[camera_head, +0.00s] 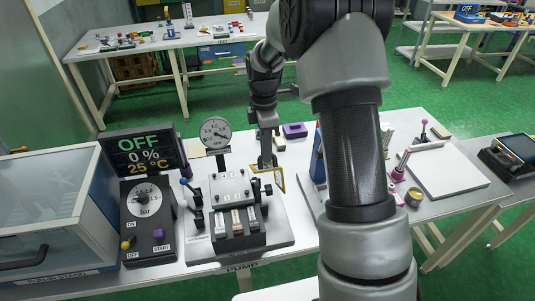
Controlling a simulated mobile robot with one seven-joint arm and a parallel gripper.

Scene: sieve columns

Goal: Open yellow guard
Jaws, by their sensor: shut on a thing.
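The yellow guard (280,181) shows as a thin yellow frame at the right side of the pump unit (230,205) on the near table. It stands tilted out beside the unit. My gripper (265,166) points down from above at the guard's upper left edge and is shut on it. The fingertips are small in this view, so the exact grip point is hard to tell. My arm comes in from the right foreground and covers part of the table.
A round dial gauge (215,132) stands behind the unit. A control box (149,220) with a display (145,154) is to its left, and a clear-fronted cabinet (50,210) farther left. A purple block (294,130) lies behind. A white board (447,178) is at right.

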